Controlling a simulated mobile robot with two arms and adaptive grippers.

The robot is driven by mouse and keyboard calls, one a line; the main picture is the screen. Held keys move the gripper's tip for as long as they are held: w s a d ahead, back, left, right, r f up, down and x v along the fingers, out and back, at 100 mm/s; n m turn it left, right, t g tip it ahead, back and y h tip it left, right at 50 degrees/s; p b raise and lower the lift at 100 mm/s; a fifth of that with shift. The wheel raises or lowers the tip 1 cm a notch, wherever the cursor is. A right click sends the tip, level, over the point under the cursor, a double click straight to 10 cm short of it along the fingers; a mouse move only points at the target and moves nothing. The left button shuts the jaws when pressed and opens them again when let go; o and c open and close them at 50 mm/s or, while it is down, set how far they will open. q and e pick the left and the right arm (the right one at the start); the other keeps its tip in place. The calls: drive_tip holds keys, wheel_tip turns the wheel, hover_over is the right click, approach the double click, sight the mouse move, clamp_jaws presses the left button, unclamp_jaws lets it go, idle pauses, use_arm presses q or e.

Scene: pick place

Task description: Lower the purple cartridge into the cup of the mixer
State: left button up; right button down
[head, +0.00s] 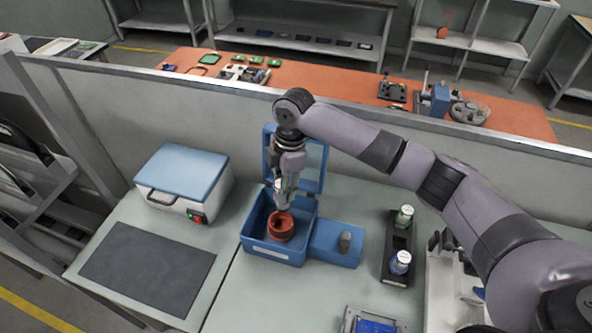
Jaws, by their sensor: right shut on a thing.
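The mixer is a blue open box (249,240) with its blue frame-like lid (318,165) raised at the back. Its red-brown round cup (281,231) sits inside the box. My right gripper (283,205) points down from above, right over the cup, with its fingertips at about the cup's rim. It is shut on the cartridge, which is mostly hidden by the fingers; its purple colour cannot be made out. How deep the cartridge is in the cup cannot be told. My left gripper is not in view.
A black rack (393,241) right of the mixer holds a green-marked cartridge (405,215) and a blue-marked one (400,261). A white box with a blue lid (183,172) and a dark mat (148,268) lie left. A low partition (240,100) stands behind.

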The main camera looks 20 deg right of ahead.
drive_tip(key=shift+w+a, duration=0.15)
drive_tip(key=shift+a, duration=0.3)
drive_tip(key=shift+a+f, duration=0.15)
drive_tip(key=shift+f, duration=0.1)
drive_tip(key=shift+f+b, duration=0.4)
drive_tip(key=shift+b, duration=0.1)
drive_tip(key=shift+d+f+b, duration=0.25)
drive_tip(key=shift+f+b, duration=0.05)
wheel_tip(320, 180, down, 3)
drive_tip(key=b, duration=0.3)
drive_tip(key=shift+a, duration=0.15)
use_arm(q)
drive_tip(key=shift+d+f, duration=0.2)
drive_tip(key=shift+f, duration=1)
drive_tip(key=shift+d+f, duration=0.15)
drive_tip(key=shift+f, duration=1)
use_arm(e)
drive_tip(key=shift+f, duration=0.75)
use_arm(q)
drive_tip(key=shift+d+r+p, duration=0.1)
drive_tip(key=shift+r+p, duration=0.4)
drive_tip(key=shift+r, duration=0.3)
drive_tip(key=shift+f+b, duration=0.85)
use_arm(e)
drive_tip(key=shift+f, duration=2.1)
